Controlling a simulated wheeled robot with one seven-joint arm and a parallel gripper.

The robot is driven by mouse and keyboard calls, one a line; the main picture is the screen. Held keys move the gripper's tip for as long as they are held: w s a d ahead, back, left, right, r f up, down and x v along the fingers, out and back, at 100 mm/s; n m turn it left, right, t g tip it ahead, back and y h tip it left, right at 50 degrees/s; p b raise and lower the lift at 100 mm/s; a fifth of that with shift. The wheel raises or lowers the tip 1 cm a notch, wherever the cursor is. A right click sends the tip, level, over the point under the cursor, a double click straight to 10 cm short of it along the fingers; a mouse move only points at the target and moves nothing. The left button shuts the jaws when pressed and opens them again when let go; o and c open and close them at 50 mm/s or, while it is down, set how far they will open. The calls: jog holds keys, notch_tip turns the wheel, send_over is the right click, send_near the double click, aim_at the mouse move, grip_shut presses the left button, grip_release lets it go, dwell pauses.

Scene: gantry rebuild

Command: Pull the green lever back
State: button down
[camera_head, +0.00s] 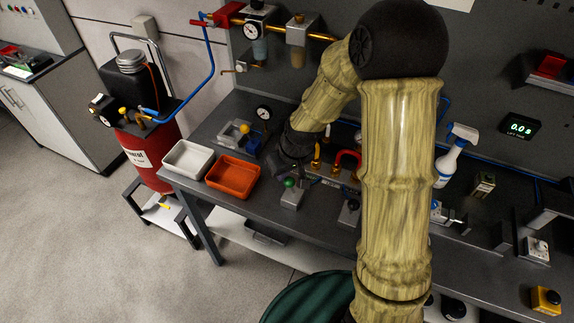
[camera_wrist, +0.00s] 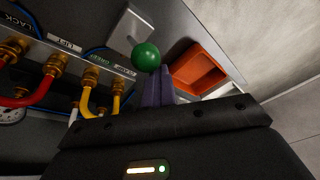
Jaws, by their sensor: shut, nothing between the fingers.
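The green lever has a round green knob (camera_head: 289,182) on a grey base box (camera_head: 292,199) near the front edge of the bench. In the wrist view the green knob (camera_wrist: 145,57) stands just beyond my fingertips, with its grey base (camera_wrist: 128,28) behind it. My gripper (camera_wrist: 158,74) is shut and empty, its dark purple fingers close together. The fingertips appear very near the knob; I cannot tell whether they touch it. In the head view my arm comes down over the bench and the fingers are hard to make out. The lever's stem is mostly hidden.
An orange tray (camera_head: 232,176) and a white tray (camera_head: 188,159) lie left of the lever. A manifold with brass fittings and a yellow hose (camera_wrist: 88,98) is close by. A yellow-knobbed device (camera_head: 245,128) stands behind the trays. A spray bottle (camera_head: 455,155) stands right of my arm.

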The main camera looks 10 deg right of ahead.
jog(key=shift+w+d+f, duration=0.3)
jog(key=shift+d+f, duration=0.05)
jog(key=shift+w, duration=0.1)
jog(key=w+a+r, duration=0.1)
jog(key=w+a, duration=0.1)
jog(key=w, duration=0.2)
jog(key=s+r+b, duration=0.1)
jog(key=s+r, duration=0.5)
jog(key=r, duration=0.2)
dwell(0.4)
jog(key=shift+s, duration=0.1)
jog(key=s+d+f+m+h, duration=0.1)
jog(key=s+d+m, duration=0.3)
jog(key=s+d, duration=0.6)
jog(key=shift+s+d+f+m+h, duration=0.2)
jog(key=shift+s+d+m+h, duration=0.15)
jog(key=shift+d+h, duration=0.3)
